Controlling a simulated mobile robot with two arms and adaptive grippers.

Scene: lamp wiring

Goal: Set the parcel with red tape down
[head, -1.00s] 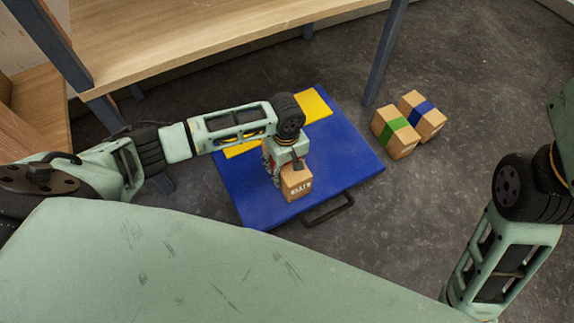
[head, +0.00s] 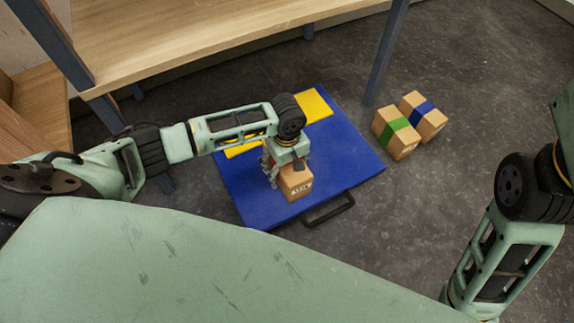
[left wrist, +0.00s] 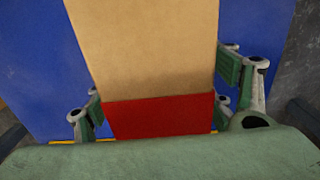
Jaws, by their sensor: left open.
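The parcel with red tape (head: 296,184) is a brown box on the blue platform (head: 345,165), near its front edge. In the left wrist view its brown face (left wrist: 150,45) and red tape band (left wrist: 160,116) fill the middle. My left gripper (head: 286,168) is open, with its fingers on either side of the parcel. In the left wrist view a gap shows beside the right finger; contact on the left side is hard to tell. The parcel's underside is hidden. Only links of my right arm show at the right, with no gripper.
The platform has a yellow strip (head: 318,106) at the back and a black handle (head: 328,211) in front. A green-taped parcel (head: 396,133) and a blue-taped parcel (head: 423,117) stand on the floor to the right. A wooden shelf (head: 190,38) overhangs behind.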

